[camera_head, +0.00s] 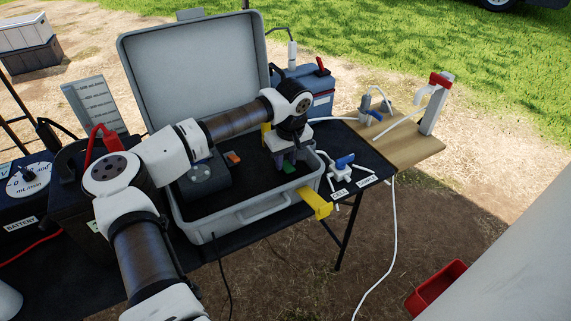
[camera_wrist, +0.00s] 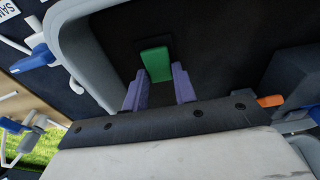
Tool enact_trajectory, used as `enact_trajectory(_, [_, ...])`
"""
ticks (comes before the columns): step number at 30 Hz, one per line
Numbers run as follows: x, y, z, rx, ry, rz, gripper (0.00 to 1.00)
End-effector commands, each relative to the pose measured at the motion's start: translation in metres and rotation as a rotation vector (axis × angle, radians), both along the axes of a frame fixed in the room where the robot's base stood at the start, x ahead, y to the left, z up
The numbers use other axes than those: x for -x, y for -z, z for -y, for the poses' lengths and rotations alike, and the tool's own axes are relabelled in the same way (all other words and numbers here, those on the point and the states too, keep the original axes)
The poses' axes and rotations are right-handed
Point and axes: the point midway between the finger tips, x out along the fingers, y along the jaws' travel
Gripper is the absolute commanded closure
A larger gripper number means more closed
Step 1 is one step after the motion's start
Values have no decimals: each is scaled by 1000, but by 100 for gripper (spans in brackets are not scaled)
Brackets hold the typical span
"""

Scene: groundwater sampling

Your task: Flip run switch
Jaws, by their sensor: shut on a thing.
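An open grey case (camera_head: 245,216) stands on the black table, its lid tilted up at the back. A small green switch (camera_head: 289,169) sits on the dark panel in the case's right part; no label on it is readable. My gripper (camera_head: 285,162) reaches down into the case with its purple fingers at this switch. In the wrist view, the green switch (camera_wrist: 155,62) shows between the tips of my gripper (camera_wrist: 158,80), which is shut on it. An orange switch (camera_head: 233,158) is farther left in the case; it also shows in the wrist view (camera_wrist: 271,101).
A blue-handled valve (camera_head: 344,162) stands right of the case, near a yellow bracket (camera_head: 317,203) at its front corner. A blue battery-like box (camera_head: 318,95) stands behind. A wooden board (camera_head: 412,150) with a white post is at right. A red bin (camera_head: 436,287) is on the ground.

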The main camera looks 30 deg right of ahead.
Motion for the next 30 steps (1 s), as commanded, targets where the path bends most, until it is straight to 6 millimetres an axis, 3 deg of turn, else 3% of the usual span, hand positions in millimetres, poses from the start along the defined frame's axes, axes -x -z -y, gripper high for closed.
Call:
enact_trajectory(12, [6,1,0,17,0,246,96])
enact_trajectory(24, [6,-2,0,19,-1,263,96])
enact_trajectory(25, [6,-2,0,19,-1,263,70])
enact_trajectory(30, [7,-2,0,18,0,261,51])
